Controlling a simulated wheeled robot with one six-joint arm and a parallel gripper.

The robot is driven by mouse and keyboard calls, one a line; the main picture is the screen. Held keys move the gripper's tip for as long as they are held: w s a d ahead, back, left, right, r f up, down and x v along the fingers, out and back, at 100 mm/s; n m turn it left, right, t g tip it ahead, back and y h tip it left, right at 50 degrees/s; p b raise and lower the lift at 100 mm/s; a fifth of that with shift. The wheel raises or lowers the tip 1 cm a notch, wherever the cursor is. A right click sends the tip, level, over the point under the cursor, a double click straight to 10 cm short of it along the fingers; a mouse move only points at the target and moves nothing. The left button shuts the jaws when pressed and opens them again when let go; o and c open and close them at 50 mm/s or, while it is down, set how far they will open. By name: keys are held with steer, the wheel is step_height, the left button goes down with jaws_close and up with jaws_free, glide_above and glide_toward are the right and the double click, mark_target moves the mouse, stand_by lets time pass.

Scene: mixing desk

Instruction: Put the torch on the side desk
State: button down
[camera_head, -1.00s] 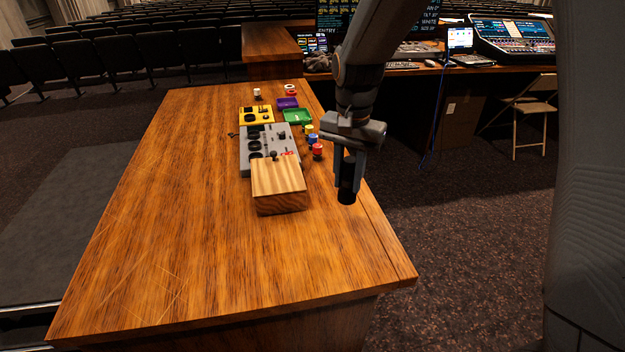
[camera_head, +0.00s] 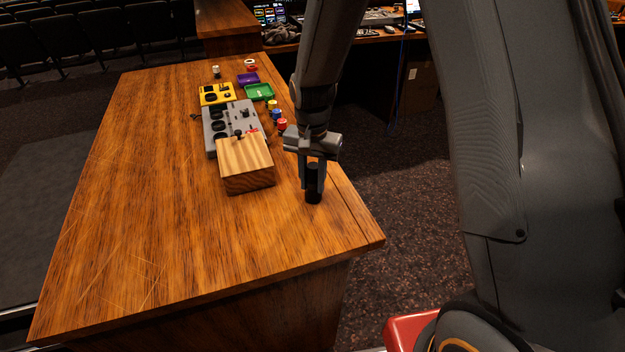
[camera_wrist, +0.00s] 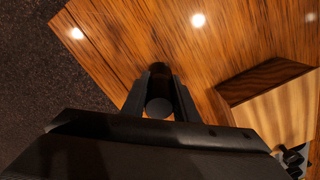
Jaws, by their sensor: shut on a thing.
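The torch (camera_head: 314,196) is a short black cylinder, held upright between the fingers of my gripper (camera_head: 314,175). My gripper points down and is shut on the torch. In the wrist view the torch (camera_wrist: 158,106) shows between the two dark fingers. The wooden side desk (camera_head: 150,190) lies under it. The torch is over the desk's right part, near the right edge. I cannot tell whether its lower end touches the desktop.
A wooden block (camera_head: 246,165) stands left of my gripper. Behind it are a grey control box (camera_head: 225,122), a yellow box (camera_head: 216,94), a green tray (camera_head: 260,91), a purple tray (camera_head: 248,78) and small coloured spools. The desk's front left is clear.

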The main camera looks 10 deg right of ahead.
steer(key=c, duration=1.4)
jaws_free()
steer(key=shift+f, duration=0.15)
step_height(320, 180, up, 11)
steer(key=b, duration=0.2)
steer(key=shift+w+b, duration=0.1)
steer(key=shift+b, duration=0.25)
steer(key=shift+r, duration=0.4)
steer(key=shift+s+d+r, duration=0.15)
steer(key=shift+s+d, duration=0.05)
steer(key=s+d+f+n, duration=0.2)
steer(key=s+d, duration=0.3)
steer(key=s, duration=0.3)
steer(key=s+d+f+n+t, duration=0.1)
steer(key=s+d+f+n, duration=0.2)
steer(key=s+d, duration=0.2)
steer(key=s, duration=0.2)
steer(key=shift+s+d, duration=0.25)
steer(key=shift+s, duration=0.1)
